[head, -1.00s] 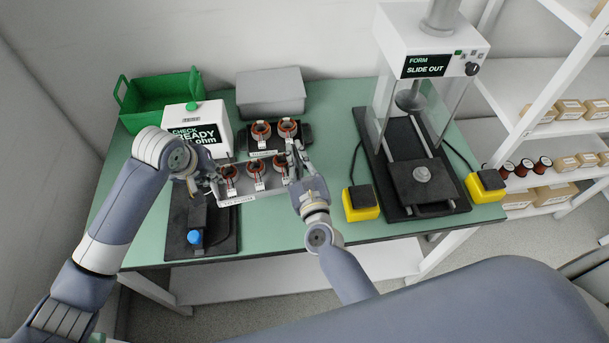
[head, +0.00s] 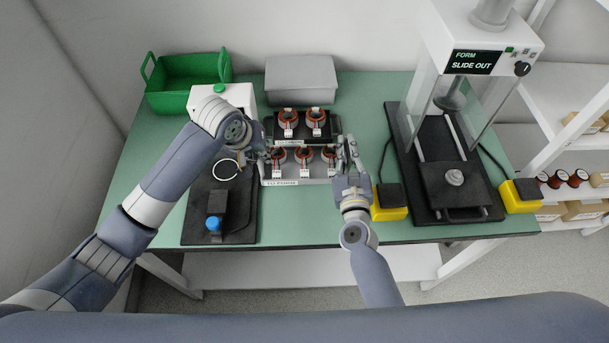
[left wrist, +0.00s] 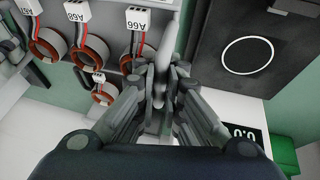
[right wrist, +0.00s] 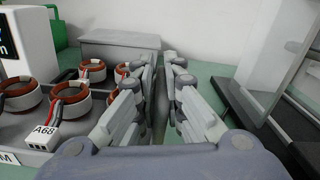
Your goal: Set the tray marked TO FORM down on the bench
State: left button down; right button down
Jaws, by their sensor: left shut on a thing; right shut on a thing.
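The grey tray marked TO FORM (head: 318,181) is level at the middle of the bench, with three copper-ringed stators (head: 303,156) in it. Its label faces the front. My left gripper (head: 263,158) is shut on the tray's left end; the left wrist view shows its fingers (left wrist: 163,85) closed on a light upright part. My right gripper (head: 348,152) is shut at the tray's right end, its fingers (right wrist: 160,90) around a thin grey upright part. I cannot tell whether the tray's underside touches the bench.
A dark tray (head: 334,128) with two stators is right behind. A grey lidded box (head: 300,80) and a green bin (head: 185,85) stand at the back. A black fixture (head: 235,215) is left, the forming press (head: 455,185) and yellow button boxes (head: 390,212) right. Bench in front is clear.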

pick_arm(q)
jog(key=shift+w+a+f, duration=0.1)
jog(key=shift+w+a, duration=0.1)
jog(key=shift+a, duration=0.15)
pick_arm(e)
jog(key=shift+d+f, duration=0.25)
jog(key=shift+d, duration=0.1)
